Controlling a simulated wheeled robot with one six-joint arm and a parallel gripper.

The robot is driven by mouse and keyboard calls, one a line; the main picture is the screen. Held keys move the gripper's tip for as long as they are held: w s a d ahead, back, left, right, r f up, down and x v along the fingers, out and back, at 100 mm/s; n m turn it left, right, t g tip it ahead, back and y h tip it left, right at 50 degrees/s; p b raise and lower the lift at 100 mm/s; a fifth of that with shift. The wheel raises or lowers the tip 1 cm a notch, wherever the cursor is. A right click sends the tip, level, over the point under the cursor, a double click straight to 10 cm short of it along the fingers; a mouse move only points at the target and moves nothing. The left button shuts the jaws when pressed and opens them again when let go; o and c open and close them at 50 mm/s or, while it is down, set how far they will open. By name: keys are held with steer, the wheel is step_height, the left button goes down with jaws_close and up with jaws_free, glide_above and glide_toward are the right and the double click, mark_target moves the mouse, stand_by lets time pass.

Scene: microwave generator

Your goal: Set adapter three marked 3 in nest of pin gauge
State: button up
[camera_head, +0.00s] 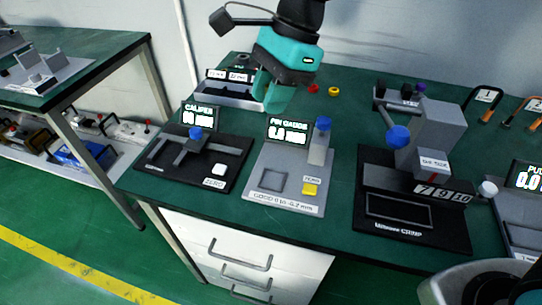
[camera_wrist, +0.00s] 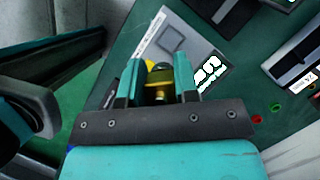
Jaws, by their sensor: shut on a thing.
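My gripper (camera_head: 272,98) hangs above the green bench, behind the pin gauge in the head view. In the wrist view its two fingers (camera_wrist: 158,82) are shut on a small brass-coloured piece with a dark part (camera_wrist: 158,88), likely the adapter; no mark 3 is readable on it. The head view does not show this piece clearly. The pin gauge (camera_head: 257,195) is a grey plate with a display, a blue-knobbed post and a yellow button. Its square nest (camera_head: 272,181) looks empty; it also shows in the wrist view (camera_wrist: 173,38), beyond the fingertips.
The caliper (camera_head: 158,168) stands left of the pin gauge, and the dark crimp station (camera_head: 412,241) with a tall grey block stands to its right. A tray (camera_head: 222,91) lies behind the display. Small red (camera_head: 313,88) and yellow (camera_head: 334,91) rings lie at the back.

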mark_target(265, 184)
steer(key=shift+w+f, duration=0.25)
steer(key=shift+w, duration=0.05)
step_height(265, 184, down, 20)
steer(key=shift+w+r+b, duration=0.1)
steer(key=shift+r+b, duration=0.15)
steer(key=shift+b, duration=0.1)
steer(key=shift+f, duration=0.15)
steer(key=o, duration=0.7)
